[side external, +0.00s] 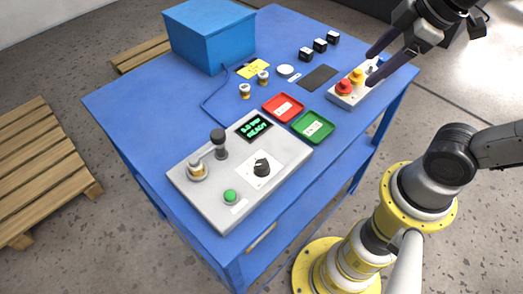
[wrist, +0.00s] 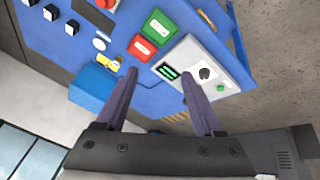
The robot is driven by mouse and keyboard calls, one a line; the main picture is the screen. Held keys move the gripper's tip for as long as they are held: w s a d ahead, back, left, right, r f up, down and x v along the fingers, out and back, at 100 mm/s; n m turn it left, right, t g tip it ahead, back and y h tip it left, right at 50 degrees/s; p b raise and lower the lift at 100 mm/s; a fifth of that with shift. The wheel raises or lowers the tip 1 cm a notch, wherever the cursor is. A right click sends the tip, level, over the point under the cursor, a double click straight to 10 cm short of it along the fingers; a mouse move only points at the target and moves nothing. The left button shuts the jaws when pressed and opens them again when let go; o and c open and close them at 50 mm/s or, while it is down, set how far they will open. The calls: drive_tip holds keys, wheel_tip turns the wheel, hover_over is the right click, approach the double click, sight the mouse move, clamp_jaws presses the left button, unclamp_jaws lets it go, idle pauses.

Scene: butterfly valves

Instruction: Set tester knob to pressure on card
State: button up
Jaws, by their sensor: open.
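The tester is a light grey box (side external: 215,212) at the front of the blue table. Its black knob (side external: 262,167) sits on a white dial plate; the pointer's setting is too small to read. Its display (side external: 254,126) shows green text, seemingly "0.0 bar READY". A valve (side external: 196,170) stands in it beside a black-topped post. A yellow card (side external: 253,69) lies by the blue box, its writing unreadable. My gripper (side external: 370,69) is open and empty, high over the table's right end, far from the knob. The wrist view shows the knob (wrist: 204,73) beyond my fingers (wrist: 159,72).
A red tray (side external: 283,107) and a green tray (side external: 313,126) lie behind the tester. Two small valves (side external: 263,78) stand near the card. A button box (side external: 346,93) is under my gripper. Black blocks (side external: 319,45) and a blue box (side external: 210,38) are farther back.

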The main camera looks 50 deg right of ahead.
drive_tip(key=w+a+n+g, duration=0.1)
drive_tip(key=w+a+n, duration=0.2)
drive_tip(key=w+n, duration=0.1)
drive_tip(key=n+g, duration=0.4)
drive_tip(key=n, duration=0.5)
hover_over(262, 164)
wheel_tip(262, 164, down, 7)
wheel_tip(262, 164, down, 14)
drive_tip(key=shift+r, duration=0.2)
clamp_jaws()
